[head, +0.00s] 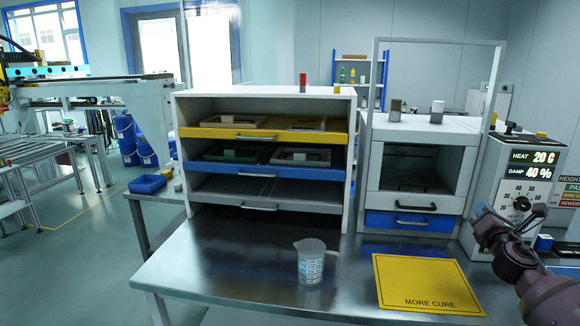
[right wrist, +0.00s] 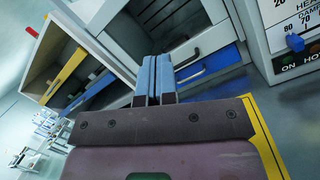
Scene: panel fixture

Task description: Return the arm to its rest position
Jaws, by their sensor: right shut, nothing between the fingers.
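My right gripper (head: 488,218) is raised at the right of the head view, in front of the control box with the dials. In the right wrist view its two blue-grey fingers (right wrist: 153,80) are shut together with nothing between them. It touches nothing that I can see. My right arm comes in from the lower right corner of the head view. My left gripper and left arm are not in view.
A metal table (head: 230,262) bears a rack (head: 348,190) with yellow and blue drawers, a cabinet (head: 458,180) with a blue drawer, and the control box (head: 515,160). A clear measuring jug (head: 311,265) and a yellow "MORE CURE" mat (head: 415,275) are at the front.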

